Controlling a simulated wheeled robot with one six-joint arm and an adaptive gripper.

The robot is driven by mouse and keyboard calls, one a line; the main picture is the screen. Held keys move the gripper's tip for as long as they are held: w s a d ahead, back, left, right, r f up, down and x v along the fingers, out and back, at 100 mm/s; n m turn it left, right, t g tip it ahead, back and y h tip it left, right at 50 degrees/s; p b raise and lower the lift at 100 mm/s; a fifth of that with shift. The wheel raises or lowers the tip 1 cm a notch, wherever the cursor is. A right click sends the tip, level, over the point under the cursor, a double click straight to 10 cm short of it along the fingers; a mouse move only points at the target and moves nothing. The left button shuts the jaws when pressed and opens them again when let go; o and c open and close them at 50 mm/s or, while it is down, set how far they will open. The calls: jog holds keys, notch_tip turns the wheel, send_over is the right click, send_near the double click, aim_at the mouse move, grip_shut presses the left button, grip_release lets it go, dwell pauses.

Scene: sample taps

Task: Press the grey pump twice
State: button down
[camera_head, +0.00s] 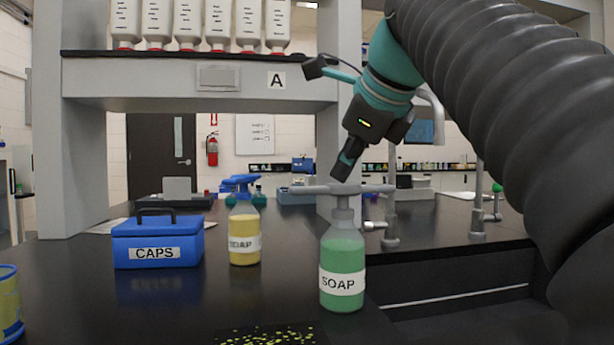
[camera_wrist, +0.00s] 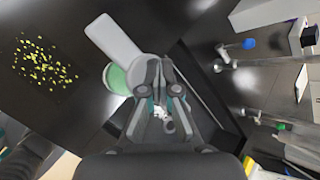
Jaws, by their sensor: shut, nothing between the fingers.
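The grey pump (camera_head: 345,189) tops a clear bottle of green soap (camera_head: 342,262), upright near the front of the black counter and labelled SOAP. My gripper (camera_head: 342,174) is shut and empty, pointing down just above the pump head; I cannot tell whether it touches. In the wrist view the shut fingertips (camera_wrist: 160,64) overlap the edge of the grey pump head (camera_wrist: 114,40), with part of the green bottle (camera_wrist: 117,78) showing beneath. A second bottle with yellow soap (camera_head: 244,240) and a blue pump (camera_head: 240,181) stands to the left and farther back.
A blue CAPS box (camera_head: 158,241) stands at left, and a yellow and blue container (camera_head: 9,300) is at the left edge. Yellow-green specks (camera_head: 268,335) lie on the counter in front. Grey taps (camera_head: 390,215) stand right of the pump. A shelf (camera_head: 200,75) with white bottles hangs above.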

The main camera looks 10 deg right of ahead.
aim_at(345, 184)
jog(key=shift+r+p, duration=0.5)
jog(key=shift+r, duration=0.1)
notch_tip(345, 184, up, 3)
jog(key=p, duration=0.3)
jog(key=shift+r, duration=1)
dwell(1.2)
jog(key=shift+w+a+r+n, duration=0.25)
jog(key=shift+w+n, duration=0.15)
jog(key=shift+w, duration=0.15)
jog(key=shift+w+a+r+n, duration=0.1)
jog(key=shift+w+r+n, duration=0.1)
jog(key=shift+w+n, duration=0.25)
jog(key=r+n, duration=0.1)
jog(key=n, duration=0.4)
jog(key=s+r+n, duration=0.1)
jog(key=n, duration=0.4)
jog(key=s+d+r+n+h, duration=0.1)
jog(key=n, duration=0.4)
